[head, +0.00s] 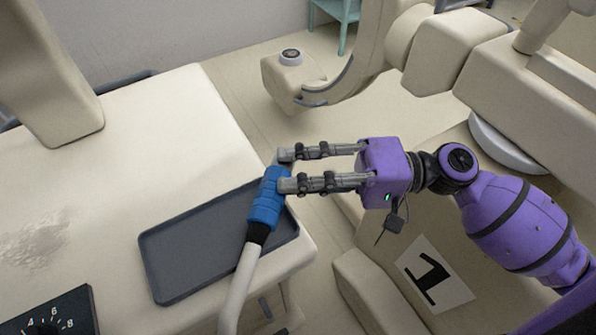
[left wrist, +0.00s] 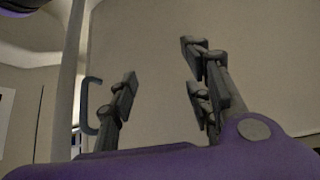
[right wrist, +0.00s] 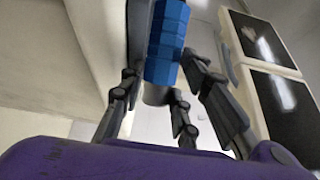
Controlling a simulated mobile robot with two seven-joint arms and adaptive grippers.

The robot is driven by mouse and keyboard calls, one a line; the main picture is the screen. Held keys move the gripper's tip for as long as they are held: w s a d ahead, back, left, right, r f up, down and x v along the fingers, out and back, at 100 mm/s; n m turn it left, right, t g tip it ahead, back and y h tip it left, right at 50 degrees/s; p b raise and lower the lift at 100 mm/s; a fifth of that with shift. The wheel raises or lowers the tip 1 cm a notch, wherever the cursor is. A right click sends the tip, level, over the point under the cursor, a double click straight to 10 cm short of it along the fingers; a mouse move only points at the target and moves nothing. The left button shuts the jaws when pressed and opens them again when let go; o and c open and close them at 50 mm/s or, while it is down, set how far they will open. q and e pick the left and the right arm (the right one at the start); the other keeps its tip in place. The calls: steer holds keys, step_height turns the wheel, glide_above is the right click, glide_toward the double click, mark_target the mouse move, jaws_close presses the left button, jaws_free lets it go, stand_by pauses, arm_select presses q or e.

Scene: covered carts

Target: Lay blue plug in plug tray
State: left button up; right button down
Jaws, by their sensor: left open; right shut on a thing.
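The blue plug (head: 266,198) has a black collar and a pale cable running down toward the bottom of the head view. My right gripper (head: 283,170) is shut on the blue plug near its upper end, over the right part of the plug tray. In the right wrist view the blue plug (right wrist: 166,42) shows between the fingers (right wrist: 160,85). The plug tray (head: 190,250) is a dark grey, shallow rectangle on the cart top; whether the plug touches it cannot be told. My left gripper (left wrist: 160,80) is open and empty in the left wrist view.
The pale covered cart (head: 150,130) carries the tray near its right edge. A black dial panel (head: 55,315) is at the lower left. A card marked 1 (head: 434,275) lies at the lower right. A pale jointed machine arm (head: 370,65) stands behind.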

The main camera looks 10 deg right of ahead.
steer(key=c, duration=1.3)
jaws_free()
